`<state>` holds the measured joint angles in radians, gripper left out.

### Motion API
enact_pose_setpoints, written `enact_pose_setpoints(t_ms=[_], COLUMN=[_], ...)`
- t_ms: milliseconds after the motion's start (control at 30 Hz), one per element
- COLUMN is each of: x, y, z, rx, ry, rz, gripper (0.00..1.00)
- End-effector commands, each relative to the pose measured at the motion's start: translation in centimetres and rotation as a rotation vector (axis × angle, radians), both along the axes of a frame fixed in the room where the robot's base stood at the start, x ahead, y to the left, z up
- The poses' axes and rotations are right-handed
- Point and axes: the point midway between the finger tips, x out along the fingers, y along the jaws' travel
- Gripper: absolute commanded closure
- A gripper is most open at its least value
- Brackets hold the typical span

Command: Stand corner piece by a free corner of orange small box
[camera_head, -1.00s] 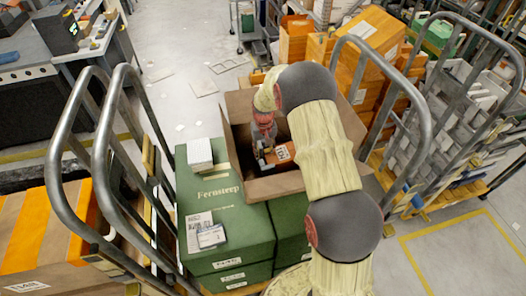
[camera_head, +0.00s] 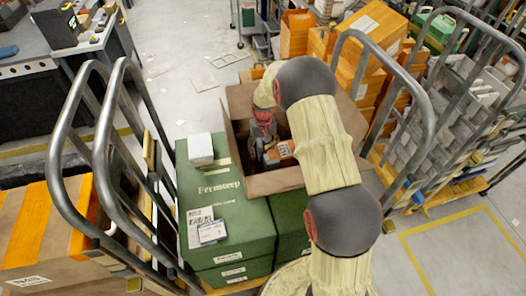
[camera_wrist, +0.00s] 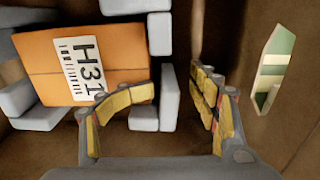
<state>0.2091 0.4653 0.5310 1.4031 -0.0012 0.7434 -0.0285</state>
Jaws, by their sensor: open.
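The orange small box (camera_wrist: 85,65), labelled H31, lies inside a brown carton (camera_wrist: 270,35); it also shows in the head view (camera_head: 280,152). Pale grey L-shaped corner pieces stand at its upper right (camera_wrist: 158,33) and lower left (camera_wrist: 38,118). Another grey block (camera_wrist: 5,45) shows at its upper left, cut by the frame. A corner piece (camera_wrist: 168,97) stands around the lower right corner, very close to the box. My gripper (camera_wrist: 174,85) is open, with its yellow-padded fingers on either side of that piece's upright arm. Contact with the fingers cannot be told.
The carton walls (camera_head: 277,184) enclose my gripper closely. Green Fernsteep boxes (camera_head: 225,190) and a white stack (camera_head: 200,148) stand beside the carton. Metal cart rails (camera_head: 100,130) rise at left.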

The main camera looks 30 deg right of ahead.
Motion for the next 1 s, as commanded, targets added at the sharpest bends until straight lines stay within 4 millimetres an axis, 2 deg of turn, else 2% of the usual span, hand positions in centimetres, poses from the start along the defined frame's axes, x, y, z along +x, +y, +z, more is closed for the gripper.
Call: enact_pose_setpoints(t_ms=[400, 600, 800, 933, 1000], x=[0.1, 0.1, 0.0, 0.0, -0.6], y=[0.0, 0.0, 0.0, 0.0, 0.2], z=[7.8, 10.5, 11.5, 11.5, 11.0], rx=[-0.001, 0.000, 0.000, 0.000, 0.003], ry=[-0.004, -0.002, 0.000, -0.002, 0.011], rz=[0.000, 0.000, 0.000, -0.003, -0.005], gripper=[0.40, 0.40, 0.40, 0.40, 0.40])
